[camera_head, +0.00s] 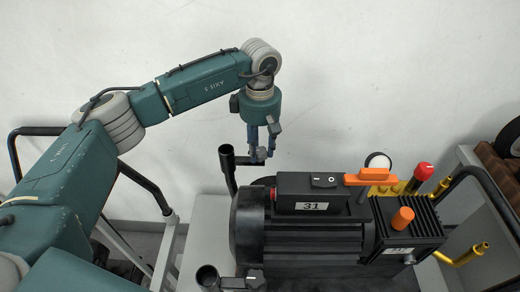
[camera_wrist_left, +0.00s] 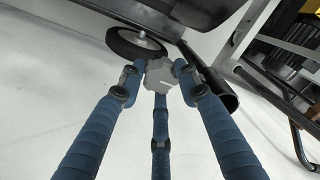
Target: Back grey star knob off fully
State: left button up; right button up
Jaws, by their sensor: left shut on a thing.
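The grey star knob (camera_wrist_left: 160,75) is between the blue fingers of my left gripper (camera_wrist_left: 160,80) in the left wrist view. In the head view my left gripper (camera_head: 262,153) points down at the end of a short clamp arm beside a black upright tube (camera_head: 228,168). The fingers are shut on the knob, and they mostly hide it in the head view. Its thread is hidden, so I cannot tell how far it is screwed in. The tube's open end (camera_wrist_left: 229,102) shows right of the fingers in the left wrist view. My right gripper is not in view.
A black pump motor (camera_head: 315,240) with orange parts and a switch box (camera_head: 322,188) stands right of the gripper. A second black tube (camera_head: 208,276) is at the front. A wheel (camera_wrist_left: 126,44) lies below. White wall fills the back.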

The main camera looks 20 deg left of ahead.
aim_at(260, 151)
pick_arm(q)
jog(key=o, duration=1.1)
jog(key=shift+r, duration=0.1)
notch_tip(260, 151, up, 12)
jog(key=shift+f, duration=0.1)
